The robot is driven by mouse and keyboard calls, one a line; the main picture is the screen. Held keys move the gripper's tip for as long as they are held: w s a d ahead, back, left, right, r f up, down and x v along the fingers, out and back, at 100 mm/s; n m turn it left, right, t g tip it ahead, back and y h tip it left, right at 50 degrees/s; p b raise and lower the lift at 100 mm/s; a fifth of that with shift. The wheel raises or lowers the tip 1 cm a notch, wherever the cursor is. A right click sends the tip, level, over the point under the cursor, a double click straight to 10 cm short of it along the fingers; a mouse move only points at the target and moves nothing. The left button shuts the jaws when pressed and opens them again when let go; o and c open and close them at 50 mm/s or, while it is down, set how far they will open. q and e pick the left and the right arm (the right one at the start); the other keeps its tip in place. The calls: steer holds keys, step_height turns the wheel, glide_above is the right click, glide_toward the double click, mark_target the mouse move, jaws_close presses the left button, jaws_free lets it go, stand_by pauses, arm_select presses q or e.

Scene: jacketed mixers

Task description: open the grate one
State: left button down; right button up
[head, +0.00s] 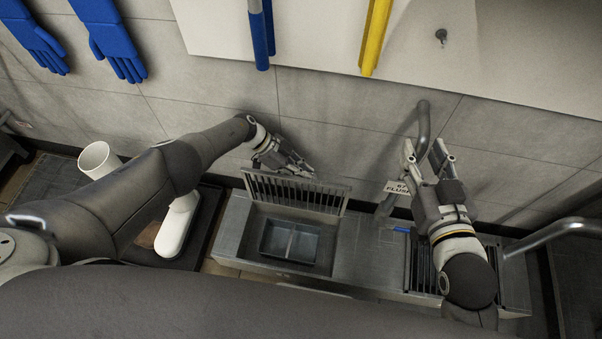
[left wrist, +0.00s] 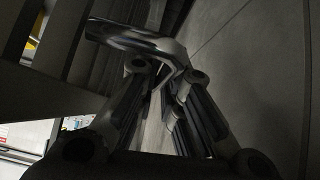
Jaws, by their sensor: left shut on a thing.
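A slatted metal grate (head: 295,192) stands raised, nearly upright, along the back edge of a steel basin unit (head: 231,225). The opening in front of it is uncovered and shows a grey divided insert (head: 289,243) inside. My left gripper (head: 303,167) is at the top edge of the grate, shut on it. In the left wrist view, a curved metal bar (left wrist: 135,40) of the grate lies at the fingertips (left wrist: 168,72), with slats to the left. My right gripper (head: 425,150) is open, its fingers apart, above the right part of the unit near a bent pipe.
The bent grey pipe (head: 423,125) rises by the wall, with a "FLUSH" tag (head: 397,187) beside it. A second grate (head: 418,265) lies flat at right. Another pipe (head: 565,230) is at far right. Blue gloves (head: 112,45) hang on the wall. A white container (head: 98,158) stands left.

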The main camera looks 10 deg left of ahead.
arm_select(q)
steer(key=shift+a, duration=0.1)
stand_by(0.4)
steer(key=c, duration=1.8)
jaws_free()
steer(key=shift+c, duration=0.2)
steer(key=shift+w+r, duration=0.1)
steer(key=v, duration=1.1)
steer(key=shift+a+r, duration=0.25)
steer(key=shift+a, duration=0.05)
